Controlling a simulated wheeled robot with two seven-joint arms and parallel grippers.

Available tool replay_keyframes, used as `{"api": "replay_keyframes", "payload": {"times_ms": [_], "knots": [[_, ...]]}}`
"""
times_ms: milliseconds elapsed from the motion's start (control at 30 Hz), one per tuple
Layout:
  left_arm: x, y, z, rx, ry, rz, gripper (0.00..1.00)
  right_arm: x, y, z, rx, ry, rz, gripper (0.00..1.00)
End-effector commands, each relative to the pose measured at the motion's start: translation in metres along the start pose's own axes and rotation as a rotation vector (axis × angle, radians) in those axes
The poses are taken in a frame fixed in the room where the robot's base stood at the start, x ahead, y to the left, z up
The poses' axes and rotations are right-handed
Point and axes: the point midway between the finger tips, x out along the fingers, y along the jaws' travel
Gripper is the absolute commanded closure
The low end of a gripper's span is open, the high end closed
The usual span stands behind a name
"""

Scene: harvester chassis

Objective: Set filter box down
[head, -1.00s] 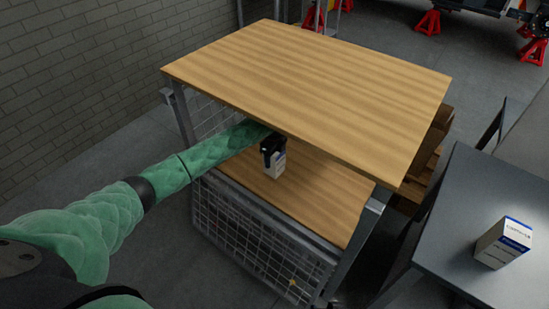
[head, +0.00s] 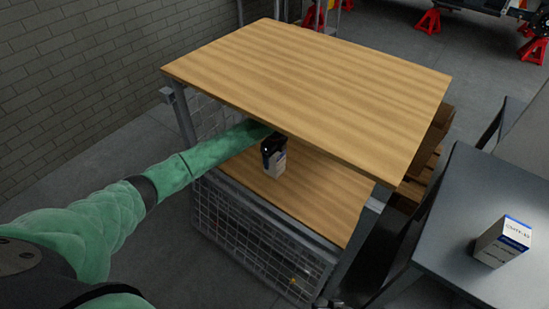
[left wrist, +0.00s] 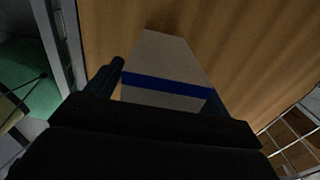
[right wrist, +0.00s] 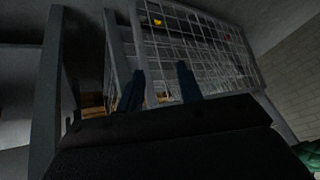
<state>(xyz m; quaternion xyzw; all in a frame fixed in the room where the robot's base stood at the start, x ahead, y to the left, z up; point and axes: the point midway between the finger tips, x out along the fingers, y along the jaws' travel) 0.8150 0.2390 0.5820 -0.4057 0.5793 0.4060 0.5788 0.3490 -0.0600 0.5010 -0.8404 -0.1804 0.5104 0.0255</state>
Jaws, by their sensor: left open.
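A white filter box with a blue band (left wrist: 165,65) stands on the lower wooden shelf (head: 315,195) of the workbench; in the head view its lower part (head: 276,170) shows below the gripper. My left gripper (head: 272,147) reaches in under the tabletop, with its fingers on either side of the box. In the left wrist view the fingers (left wrist: 163,85) are open around it. My right gripper (right wrist: 162,85) is outside the head view; its own wrist view shows two separated fingertips with nothing between them.
The wooden tabletop (head: 310,85) overhangs the shelf and hides part of my left arm. Another white and blue box (head: 502,241) stands on the grey table (head: 475,200) at right.

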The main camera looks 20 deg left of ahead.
Motion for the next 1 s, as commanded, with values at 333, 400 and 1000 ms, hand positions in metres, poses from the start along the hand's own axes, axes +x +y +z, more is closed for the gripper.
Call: {"api": "replay_keyframes", "payload": {"times_ms": [333, 400, 1000], "knots": [[-0.051, -0.001, 0.0, 0.001, 0.0, -0.001, 0.19, 0.013, 0.002, 0.008, 0.002, 0.005, 0.001, 0.64], [-0.059, -0.001, 0.0, 0.001, 0.0, -0.001, 0.19, 0.013, 0.002, 0.008, 0.002, 0.009, 0.001, 0.64], [-0.071, 0.0, 0.0, 0.0, 0.0, 0.0, 0.19, 0.017, 0.004, 0.004, 0.0, 0.02, 0.003, 0.64]]}}
